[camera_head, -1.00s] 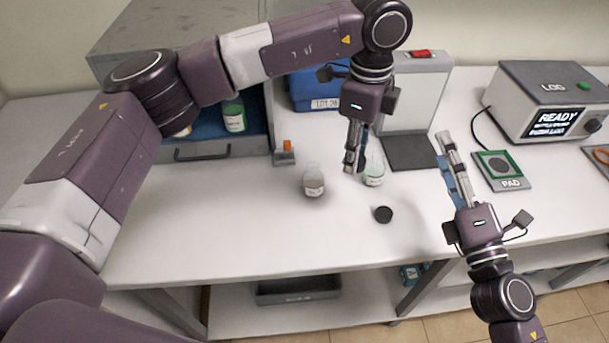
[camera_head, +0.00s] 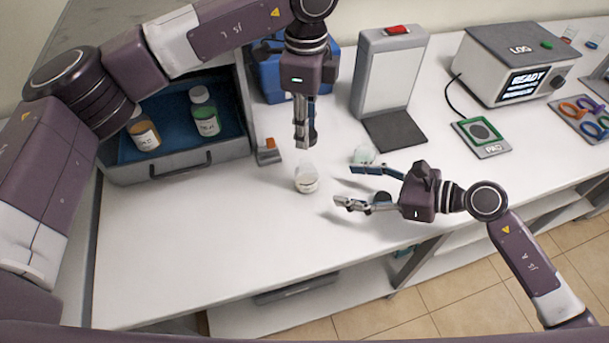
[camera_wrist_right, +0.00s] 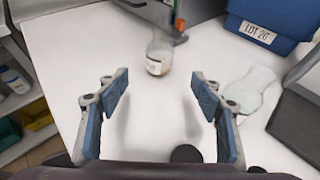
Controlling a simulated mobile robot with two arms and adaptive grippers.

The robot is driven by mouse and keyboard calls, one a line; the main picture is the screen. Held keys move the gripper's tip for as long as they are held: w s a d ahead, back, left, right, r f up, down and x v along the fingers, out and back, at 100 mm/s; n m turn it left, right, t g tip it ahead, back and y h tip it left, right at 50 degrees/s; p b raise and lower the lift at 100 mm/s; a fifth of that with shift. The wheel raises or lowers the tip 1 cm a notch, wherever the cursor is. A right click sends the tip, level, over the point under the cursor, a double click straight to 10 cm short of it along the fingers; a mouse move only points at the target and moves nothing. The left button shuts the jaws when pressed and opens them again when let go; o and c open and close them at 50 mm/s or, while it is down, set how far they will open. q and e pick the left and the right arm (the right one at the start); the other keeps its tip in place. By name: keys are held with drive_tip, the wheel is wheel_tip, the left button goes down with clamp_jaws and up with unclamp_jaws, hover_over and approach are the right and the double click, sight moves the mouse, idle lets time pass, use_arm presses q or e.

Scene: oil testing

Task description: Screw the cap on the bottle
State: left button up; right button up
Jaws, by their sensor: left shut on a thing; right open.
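A small clear bottle (camera_head: 306,180) with a pale label stands uncapped on the white table; it also shows in the right wrist view (camera_wrist_right: 158,60). A black cap (camera_head: 380,197) lies by my right gripper and shows low between its fingers in the right wrist view (camera_wrist_right: 186,154). My right gripper (camera_head: 345,186) is open, its fingers pointing left toward the bottle. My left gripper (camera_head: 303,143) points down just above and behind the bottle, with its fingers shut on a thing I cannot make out.
A small grey stand with an orange part (camera_head: 268,152) is left of the bottle. A blue-lined drawer (camera_head: 175,163) holds capped bottles. A grey upright device (camera_head: 390,75) and a LOG machine (camera_head: 515,70) stand behind. The table's front left is clear.

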drive_tip(key=shift+a, duration=0.1)
use_arm(q)
drive_tip(key=shift+a, duration=0.1)
use_arm(e)
drive_tip(key=x, duration=1.2)
drive_tip(key=shift+r, duration=0.1)
clamp_jaws()
use_arm(q)
hover_over(305, 160)
drive_tip(key=shift+f, duration=2.5)
